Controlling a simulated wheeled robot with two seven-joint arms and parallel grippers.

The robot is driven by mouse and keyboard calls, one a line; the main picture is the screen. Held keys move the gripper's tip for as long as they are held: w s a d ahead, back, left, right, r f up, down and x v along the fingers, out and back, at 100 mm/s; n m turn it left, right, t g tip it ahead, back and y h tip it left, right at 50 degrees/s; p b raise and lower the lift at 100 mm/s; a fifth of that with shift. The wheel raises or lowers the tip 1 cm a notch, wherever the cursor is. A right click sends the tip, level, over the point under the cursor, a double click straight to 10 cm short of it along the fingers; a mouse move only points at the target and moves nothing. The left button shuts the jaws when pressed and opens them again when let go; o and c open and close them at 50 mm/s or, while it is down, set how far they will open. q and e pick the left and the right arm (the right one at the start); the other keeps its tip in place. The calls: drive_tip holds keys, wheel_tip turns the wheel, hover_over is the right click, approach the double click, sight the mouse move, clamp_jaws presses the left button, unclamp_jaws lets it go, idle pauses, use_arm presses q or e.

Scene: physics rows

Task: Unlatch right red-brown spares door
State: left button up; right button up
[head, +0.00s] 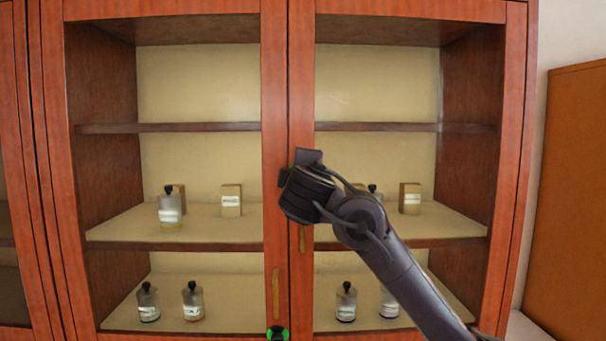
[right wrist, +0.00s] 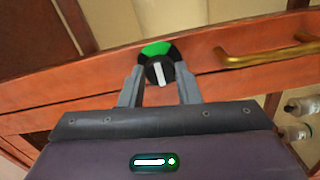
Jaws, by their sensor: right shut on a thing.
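The right red-brown door (head: 510,150) is a glazed frame, and it appears closed. Its latch is a round black knob (right wrist: 153,74) with a white bar and a green arc above it, in the right wrist view. My right gripper (right wrist: 159,73) has one finger on each side of the knob and is shut on it. In the head view my right gripper (head: 297,170) is at the door's left stile and hides the knob. The door's brass handle (right wrist: 262,54) is beside the knob; in the head view it shows partly below my gripper (head: 302,238). My left gripper is out of view.
The left door (head: 274,120) has its own brass handle (head: 276,292) and a green-and-black knob (head: 278,333) low down. Behind the glass, shelves hold bottles (head: 346,301) and small boxes (head: 410,197). An orange-brown panel (head: 570,190) stands at the far right.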

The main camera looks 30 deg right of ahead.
drive_tip(key=o, duration=1)
drive_tip(key=shift+c, duration=0.2)
drive_tip(key=b+v, duration=0.2)
drive_tip(key=v, duration=0.5)
drive_tip(key=shift+s+a, duration=0.2)
drive_tip(key=shift+s, duration=0.15)
